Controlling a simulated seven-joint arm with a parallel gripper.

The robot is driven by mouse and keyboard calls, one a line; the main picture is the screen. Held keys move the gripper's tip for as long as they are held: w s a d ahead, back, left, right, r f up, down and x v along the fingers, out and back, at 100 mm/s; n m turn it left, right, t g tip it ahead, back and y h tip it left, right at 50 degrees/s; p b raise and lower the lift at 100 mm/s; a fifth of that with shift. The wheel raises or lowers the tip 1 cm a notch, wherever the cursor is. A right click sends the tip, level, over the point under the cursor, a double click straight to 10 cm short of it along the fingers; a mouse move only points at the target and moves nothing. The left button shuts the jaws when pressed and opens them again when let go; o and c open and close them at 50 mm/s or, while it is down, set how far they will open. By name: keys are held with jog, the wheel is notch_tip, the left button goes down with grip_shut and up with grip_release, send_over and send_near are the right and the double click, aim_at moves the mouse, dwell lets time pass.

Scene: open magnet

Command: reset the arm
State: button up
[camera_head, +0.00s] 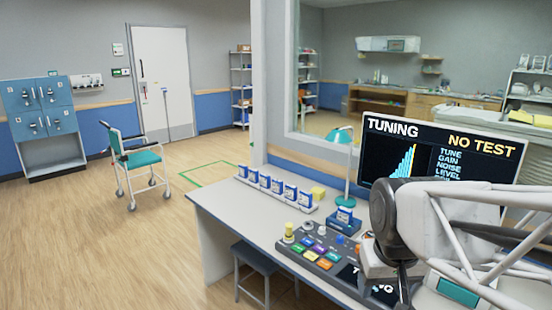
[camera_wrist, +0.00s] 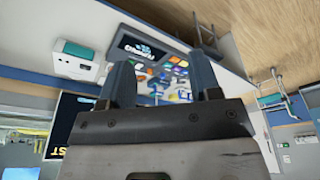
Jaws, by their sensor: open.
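My gripper (camera_wrist: 163,72) shows in the wrist view with its two dark fingers wide apart and nothing between them. Beyond the fingers are the desk and the control console (camera_wrist: 178,70), seen at a steep tilt. In the head view my arm comes in from the right, over the right end of the desk (camera_head: 226,207). It hides part of the console (camera_head: 297,258) and the lower part of the monitor (camera_head: 440,140), which reads TUNING and NO TEST. My fingertips cannot be made out clearly there.
A row of blue-and-white cards (camera_head: 277,188) stands on the desk beside a teal lamp (camera_head: 347,165). A white box with a teal panel (camera_head: 455,290) is close to my arm. A stool (camera_head: 262,262) is by the desk. Open floor lies left, around a teal wheelchair (camera_head: 140,160).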

jog(key=s+f, duration=0.2)
jog(key=s, duration=0.4)
jog(key=shift+s+f, duration=0.2)
jog(key=shift+s, duration=0.1)
dwell(3.5)
